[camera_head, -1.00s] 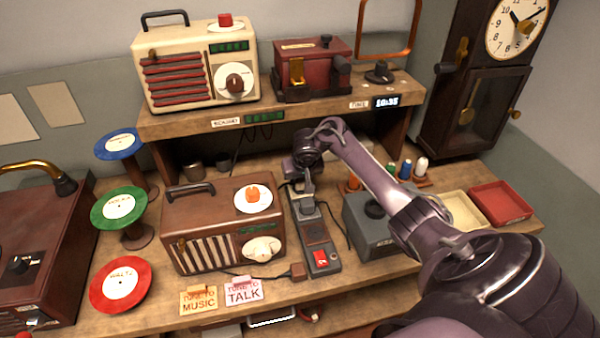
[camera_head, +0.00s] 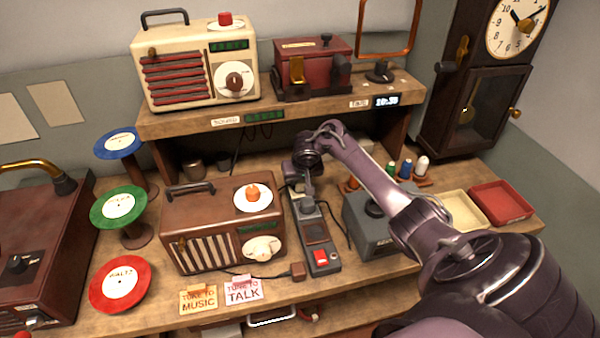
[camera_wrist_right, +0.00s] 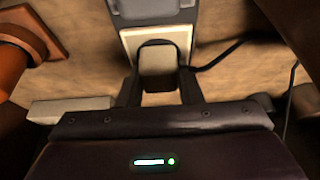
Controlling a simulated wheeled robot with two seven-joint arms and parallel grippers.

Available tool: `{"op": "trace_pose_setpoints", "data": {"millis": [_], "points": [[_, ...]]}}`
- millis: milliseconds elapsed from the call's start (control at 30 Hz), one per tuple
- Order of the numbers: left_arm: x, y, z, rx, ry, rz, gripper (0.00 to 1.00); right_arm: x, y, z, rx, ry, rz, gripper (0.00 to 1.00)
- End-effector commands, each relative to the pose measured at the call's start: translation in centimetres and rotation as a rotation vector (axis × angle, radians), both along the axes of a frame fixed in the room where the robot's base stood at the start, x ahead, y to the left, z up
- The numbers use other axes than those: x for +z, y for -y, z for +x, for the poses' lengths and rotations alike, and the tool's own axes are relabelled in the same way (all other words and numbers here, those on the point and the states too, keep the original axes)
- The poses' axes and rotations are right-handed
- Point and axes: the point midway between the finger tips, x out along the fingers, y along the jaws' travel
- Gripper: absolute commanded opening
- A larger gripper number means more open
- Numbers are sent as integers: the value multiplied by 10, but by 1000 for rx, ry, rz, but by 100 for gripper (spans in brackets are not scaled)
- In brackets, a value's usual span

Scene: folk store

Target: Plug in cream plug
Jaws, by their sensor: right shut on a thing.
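My right gripper (camera_head: 304,188) is at the far end of the grey power strip (camera_head: 317,233), which has a red lit switch at its near end. In the right wrist view the fingers of my right gripper (camera_wrist_right: 160,92) are closed on the sides of the cream plug (camera_wrist_right: 160,60). A dark cable runs from beside the plug to the right. The plug lies over a pale square, close to the end of the strip (camera_wrist_right: 155,10). I cannot tell whether its prongs are in a socket. In the head view my gripper hides the plug. My left gripper is out of view.
A brown radio (camera_head: 222,225) stands close left of the strip, and a grey box (camera_head: 372,222) stands to its right. The shelf (camera_head: 300,112) with a cream radio (camera_head: 195,65) rises behind.

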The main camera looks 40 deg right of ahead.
Motion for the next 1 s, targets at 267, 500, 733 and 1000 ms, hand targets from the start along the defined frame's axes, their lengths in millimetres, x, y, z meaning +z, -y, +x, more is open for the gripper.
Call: {"op": "trace_pose_setpoints", "data": {"millis": [267, 500, 733, 1000], "points": [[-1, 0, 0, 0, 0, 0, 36, -1, 0, 0, 0, 0, 0, 58], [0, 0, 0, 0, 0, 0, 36, -1, 0, 0, 0, -1, 0, 58], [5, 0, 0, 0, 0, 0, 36, 21, -5, -8, 2, 2, 1, 58], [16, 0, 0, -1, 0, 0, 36, 62, -12, -22, 1, 0, 0, 58]]}}
